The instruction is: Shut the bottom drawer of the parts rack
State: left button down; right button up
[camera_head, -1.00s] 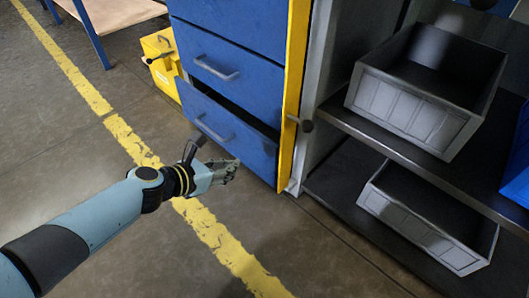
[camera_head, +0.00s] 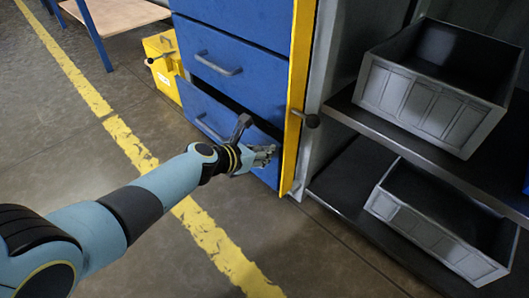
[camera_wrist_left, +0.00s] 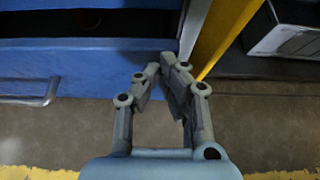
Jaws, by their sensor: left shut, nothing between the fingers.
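The parts rack's blue bottom drawer (camera_head: 193,103) stands partly out, with a dark gap above its front. In the left wrist view the drawer front (camera_wrist_left: 95,72) and its grey handle (camera_wrist_left: 38,98) lie ahead and to the left. My left gripper (camera_head: 272,150) is shut and empty, in front of the right end of the drawer front. In the left wrist view its fingertips (camera_wrist_left: 161,64) come together near the drawer's right edge; I cannot tell whether they touch it. My right gripper is not in view.
A yellow post (camera_head: 297,100) with a dark knob stands just right of the drawer. Grey bins (camera_head: 425,105) sit on dark shelves farther right. A yellow box (camera_head: 160,65) stands left of the rack. The floor in front is clear, with a yellow line.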

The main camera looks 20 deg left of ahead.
pick_arm(q)
jog(key=shift+w+d, duration=0.25)
jog(key=shift+w, duration=0.4)
jog(key=shift+w+d, duration=0.25)
jog(key=shift+w, duration=0.35)
jog(key=shift+s, duration=0.1)
